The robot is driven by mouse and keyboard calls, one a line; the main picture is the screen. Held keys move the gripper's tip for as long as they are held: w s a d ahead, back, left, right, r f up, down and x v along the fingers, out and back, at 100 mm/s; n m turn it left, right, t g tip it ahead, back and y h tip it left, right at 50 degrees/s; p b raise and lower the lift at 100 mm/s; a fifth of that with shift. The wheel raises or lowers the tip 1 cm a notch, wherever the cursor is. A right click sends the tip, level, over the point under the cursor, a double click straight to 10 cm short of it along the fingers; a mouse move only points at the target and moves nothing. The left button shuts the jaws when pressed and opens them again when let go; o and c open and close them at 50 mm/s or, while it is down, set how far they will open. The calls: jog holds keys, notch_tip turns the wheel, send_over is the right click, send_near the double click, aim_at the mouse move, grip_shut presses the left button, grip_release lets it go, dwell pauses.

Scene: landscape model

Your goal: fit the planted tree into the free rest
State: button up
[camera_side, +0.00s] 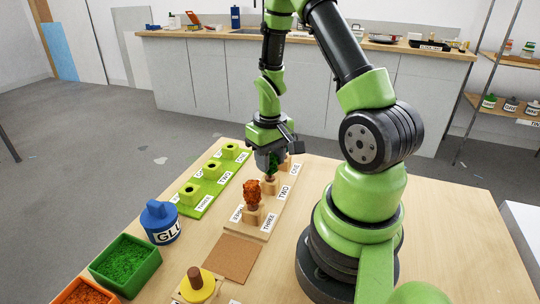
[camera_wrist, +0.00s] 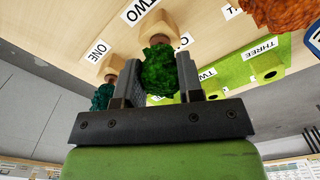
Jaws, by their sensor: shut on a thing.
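My gripper (camera_side: 268,160) is shut on a bushy green tree (camera_wrist: 160,70), with one finger on each side of its crown. The tree's trunk meets the wooden rest labelled TWO (camera_wrist: 155,32); I cannot tell whether it is seated or slightly raised. This rest is on the pale wooden board (camera_side: 258,233). An orange tree (camera_side: 253,192) stands at the rest labelled THREE. A darker teal tree (camera_wrist: 103,96) is at ONE, mostly hidden in the side view. The green board (camera_side: 207,201) has three green rests, each with a dark opening and no tree visible.
A blue glue pot (camera_side: 159,222) stands left of the boards. A green tray (camera_side: 124,264) of green material and an orange tray (camera_side: 84,292) are at front left. A yellow round piece with a brown peg (camera_side: 197,284) and a flat brown square (camera_side: 226,258) lie in front.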

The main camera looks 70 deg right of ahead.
jog(key=o, duration=1.1)
notch_tip(320, 180, up, 9)
jog(key=shift+f, duration=0.2)
jog(key=shift+r, duration=0.65)
